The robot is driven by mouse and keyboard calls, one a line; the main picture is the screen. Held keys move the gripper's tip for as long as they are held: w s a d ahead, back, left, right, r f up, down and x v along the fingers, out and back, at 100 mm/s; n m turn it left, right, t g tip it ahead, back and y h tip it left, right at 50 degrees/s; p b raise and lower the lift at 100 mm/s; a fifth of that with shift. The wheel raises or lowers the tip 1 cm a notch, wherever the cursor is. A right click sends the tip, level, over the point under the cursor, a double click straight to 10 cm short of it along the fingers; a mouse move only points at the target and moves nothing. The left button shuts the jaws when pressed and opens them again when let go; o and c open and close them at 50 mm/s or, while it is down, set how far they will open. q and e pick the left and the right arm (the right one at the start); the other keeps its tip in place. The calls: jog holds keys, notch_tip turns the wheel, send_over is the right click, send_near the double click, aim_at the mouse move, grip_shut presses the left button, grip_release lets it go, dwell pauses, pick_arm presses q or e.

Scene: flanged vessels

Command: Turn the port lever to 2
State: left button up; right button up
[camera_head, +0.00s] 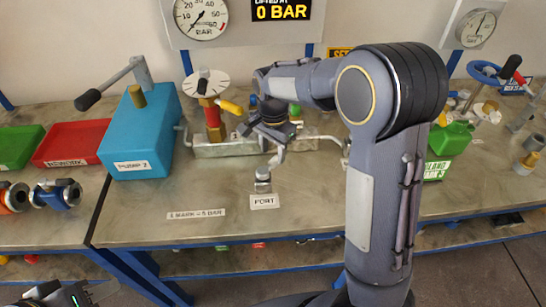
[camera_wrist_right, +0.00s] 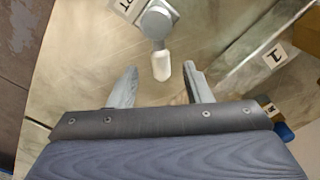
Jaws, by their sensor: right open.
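The port lever (camera_head: 263,179) stands on the bench behind its PORT label (camera_head: 264,202), a short grey metal fitting. In the right wrist view its round grey hub (camera_wrist_right: 157,21) carries a pale handle (camera_wrist_right: 161,66) pointing toward my gripper. My right gripper (camera_wrist_right: 160,84) is open and empty, its two fingers either side of the handle's line, the handle tip just ahead of the gap. In the head view my right gripper (camera_head: 270,137) is over the bench behind the lever, partly hidden by its own wrist. My left gripper (camera_head: 62,294) shows only partly at the bottom left edge; its jaws are unclear.
A blue PUMP 2 box (camera_head: 140,135) with a lever arm stands left. A green can (camera_head: 447,148) stands right. The bench front near the mark label (camera_head: 196,214) is clear.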

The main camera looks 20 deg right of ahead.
aim_at(273, 161)
jog(key=shift+r, duration=1.95)
jog(key=s+r+n+t+y, duration=0.1)
jog(key=s+n, duration=0.4)
jog(key=s, duration=0.7)
jog(key=s+r+n+t+y, duration=0.1)
jog(key=s+n+t, duration=0.3)
jog(key=s, duration=0.9)
jog(key=shift+r+n+t+y, duration=0.4)
jog(key=shift+n+y, duration=0.5)
jog(key=shift+s, duration=0.1)
jog(key=shift+c, duration=0.3)
